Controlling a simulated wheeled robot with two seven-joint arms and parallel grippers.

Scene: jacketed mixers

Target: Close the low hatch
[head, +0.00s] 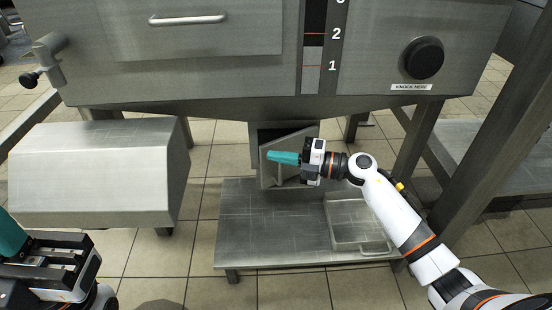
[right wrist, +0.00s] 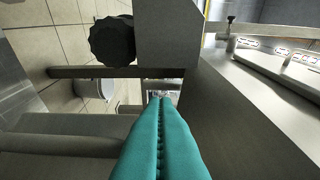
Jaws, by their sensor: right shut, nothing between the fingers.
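The low hatch (head: 268,174) is a small grey metal flap under the bottom of the big steel mixer (head: 220,105). It stands ajar at an angle, with a dark opening (head: 272,131) showing behind its upper edge. My right gripper (head: 270,156) has its teal fingers pressed together, empty, in front of the flap and covering its middle. I cannot tell whether they touch it. In the right wrist view the shut teal fingers (right wrist: 160,100) point away from the camera. My left gripper (head: 12,236) is at the lower left edge, away from the hatch, mostly cut off.
A low steel table (head: 240,225) stands below the hatch, with a shallow tray (head: 345,215) at its right. A steel hood (head: 90,175) juts out at the left. Tiled floor is free in front.

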